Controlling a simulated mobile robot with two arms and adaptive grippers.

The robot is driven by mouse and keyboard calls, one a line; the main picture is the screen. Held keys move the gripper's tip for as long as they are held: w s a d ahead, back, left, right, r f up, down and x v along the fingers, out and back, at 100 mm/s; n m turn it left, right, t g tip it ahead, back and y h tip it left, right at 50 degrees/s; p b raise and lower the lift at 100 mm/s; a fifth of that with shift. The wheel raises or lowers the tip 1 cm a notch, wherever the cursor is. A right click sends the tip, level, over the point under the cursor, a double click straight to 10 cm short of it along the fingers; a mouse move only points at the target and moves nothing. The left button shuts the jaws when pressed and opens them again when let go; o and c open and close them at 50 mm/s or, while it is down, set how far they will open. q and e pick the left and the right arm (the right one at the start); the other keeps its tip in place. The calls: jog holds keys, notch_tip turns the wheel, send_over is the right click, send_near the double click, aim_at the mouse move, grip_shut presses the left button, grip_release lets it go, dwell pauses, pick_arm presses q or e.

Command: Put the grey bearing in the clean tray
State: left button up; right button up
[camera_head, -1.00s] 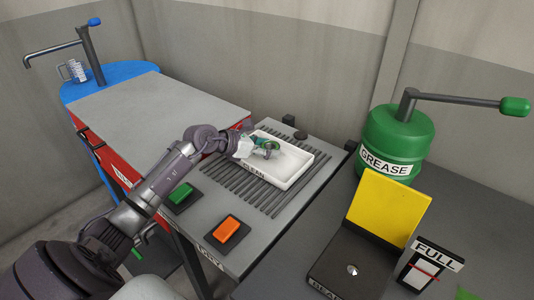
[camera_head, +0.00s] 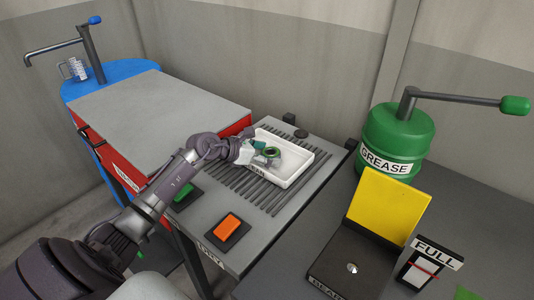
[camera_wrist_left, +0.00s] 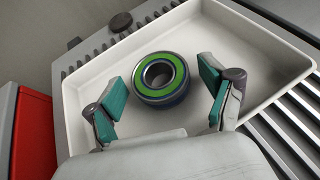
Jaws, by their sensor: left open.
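The bearing (camera_head: 272,152) is a thick ring with a bright green face band, a metallic inner ring and a dark outer rim. It lies in the white clean tray (camera_head: 288,183), toward the end nearer my left arm. In the left wrist view the bearing (camera_wrist_left: 160,76) sits on the floor of the tray (camera_wrist_left: 250,62). My left gripper (camera_head: 263,151) is over the tray. Its teal-padded fingers (camera_wrist_left: 159,84) are open, one on each side of the bearing, with visible gaps to it. My right gripper is in neither view.
The tray stands on a slatted grey bench with a green button (camera_head: 184,192) and an orange button (camera_head: 227,227). A red cabinet (camera_head: 140,172) stands left. At right are a green grease pump (camera_head: 397,139), a yellow panel (camera_head: 388,207) and a FULL gauge (camera_head: 428,266).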

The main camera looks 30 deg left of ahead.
pick_arm(q)
jog(key=shift+r, duration=0.2)
jog(key=b+v, duration=0.2)
jog(key=v, duration=0.9)
jog(key=shift+d+f, duration=0.1)
jog(key=shift+f, duration=0.05)
jog(key=shift+s+a+r, duration=0.2)
jog(key=shift+s+r, duration=0.15)
jog(key=shift+s, duration=0.1)
